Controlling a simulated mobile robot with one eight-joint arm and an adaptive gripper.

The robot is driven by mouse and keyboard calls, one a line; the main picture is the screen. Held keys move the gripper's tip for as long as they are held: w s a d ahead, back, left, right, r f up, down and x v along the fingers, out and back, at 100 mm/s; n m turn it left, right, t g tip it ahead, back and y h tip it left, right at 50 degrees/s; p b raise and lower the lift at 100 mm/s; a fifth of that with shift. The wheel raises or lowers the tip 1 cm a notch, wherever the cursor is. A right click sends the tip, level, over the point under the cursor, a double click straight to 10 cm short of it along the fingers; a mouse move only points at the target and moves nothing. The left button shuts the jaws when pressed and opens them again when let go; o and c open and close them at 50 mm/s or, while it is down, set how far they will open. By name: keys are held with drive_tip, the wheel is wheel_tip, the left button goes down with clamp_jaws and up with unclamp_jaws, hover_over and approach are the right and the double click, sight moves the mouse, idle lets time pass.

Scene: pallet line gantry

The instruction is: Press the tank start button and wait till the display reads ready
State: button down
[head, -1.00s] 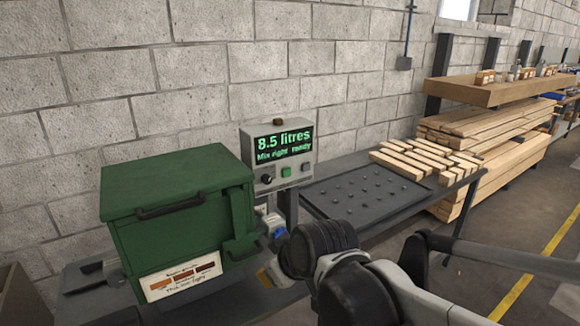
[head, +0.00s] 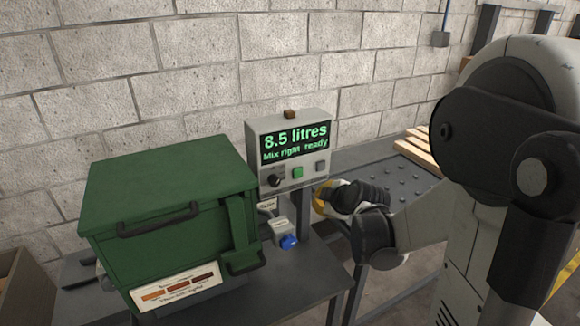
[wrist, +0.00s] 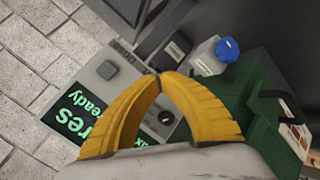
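The grey control box (head: 252,135) stands on a post beside the green tank (head: 170,185). Its lit display (head: 295,143) reads "8.5 litres" and "Mix right ready" in green. Below the display are a black knob (head: 275,180), a green button (head: 297,172) and a grey button (head: 320,166). My gripper (head: 318,200) is just below the grey button, its yellow fingers partly hidden. In the wrist view my gripper (wrist: 158,76) has its fingertips together with nothing between them. The grey button (wrist: 107,70) and knob (wrist: 166,117) show on either side; the fingers hide the green button.
A label plate (head: 180,288) is on the tank's lower front. A dark studded table (head: 410,178) with wooden slats is behind my arm. A block wall closes off the back.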

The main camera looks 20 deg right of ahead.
drive_tip(key=shift+a, duration=0.1)
approach(297, 180)
drive_tip(key=shift+s+f+x, duration=0.1)
drive_tip(key=shift+f+x, duration=0.05)
drive_tip(key=shift+x, duration=0.65)
drive_tip(key=shift+s+f+x, duration=0.15)
drive_tip(key=shift+x, duration=0.65)
drive_tip(key=shift+s+f+x, duration=0.1)
drive_tip(key=shift+f+x, duration=0.05)
drive_tip(key=shift+x, duration=0.7)
drive_tip(key=shift+w, duration=0.1)
drive_tip(key=shift+w, duration=0.3)
drive_tip(key=shift+w+b, duration=0.3)
drive_tip(key=shift+w, duration=0.2)
idle(0.5)
drive_tip(key=shift+s, duration=0.9)
